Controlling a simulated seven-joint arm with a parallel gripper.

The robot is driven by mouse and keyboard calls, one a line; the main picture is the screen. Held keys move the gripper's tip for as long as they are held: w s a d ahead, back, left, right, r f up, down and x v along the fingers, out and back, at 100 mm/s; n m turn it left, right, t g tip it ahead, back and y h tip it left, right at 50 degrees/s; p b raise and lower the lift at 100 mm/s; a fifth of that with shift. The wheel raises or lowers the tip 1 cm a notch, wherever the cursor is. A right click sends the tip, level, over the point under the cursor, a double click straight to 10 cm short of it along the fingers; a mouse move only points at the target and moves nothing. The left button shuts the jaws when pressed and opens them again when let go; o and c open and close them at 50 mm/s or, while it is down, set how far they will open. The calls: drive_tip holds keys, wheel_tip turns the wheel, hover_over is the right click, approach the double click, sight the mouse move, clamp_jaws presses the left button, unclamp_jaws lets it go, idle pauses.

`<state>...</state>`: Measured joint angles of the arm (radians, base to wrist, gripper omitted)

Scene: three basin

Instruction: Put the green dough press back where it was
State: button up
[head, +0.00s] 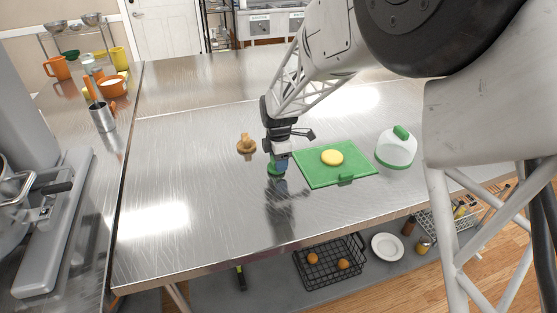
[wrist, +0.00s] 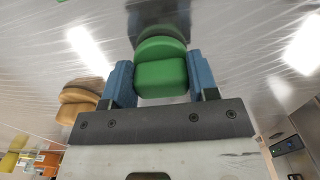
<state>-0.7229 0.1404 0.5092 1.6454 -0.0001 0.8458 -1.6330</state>
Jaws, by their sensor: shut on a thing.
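The green dough press (head: 276,169) is at my gripper on the steel table, just left of the green board. In the wrist view the green press (wrist: 161,75) sits between the two blue finger pads of my gripper (wrist: 162,84). My gripper (head: 279,160) is shut on it from above. I cannot tell whether the press touches the table. A wooden press (head: 246,145) stands to the left of my gripper; it also shows in the wrist view (wrist: 77,101). A yellow dough disc (head: 332,157) lies on the green board (head: 318,178).
A white container with a green knob (head: 397,148) stands right of the board. A steel cup with utensils (head: 102,117) and orange mugs (head: 58,68) are on the left counter. The table's front and left are clear. A wire basket (head: 330,264) is below.

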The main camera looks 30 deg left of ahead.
drive_tip(key=shift+f, duration=0.15)
drive_tip(key=o, duration=1)
wheel_tip(320, 180, up, 12)
drive_tip(key=shift+r, duration=0.15)
idle(0.4)
idle(0.8)
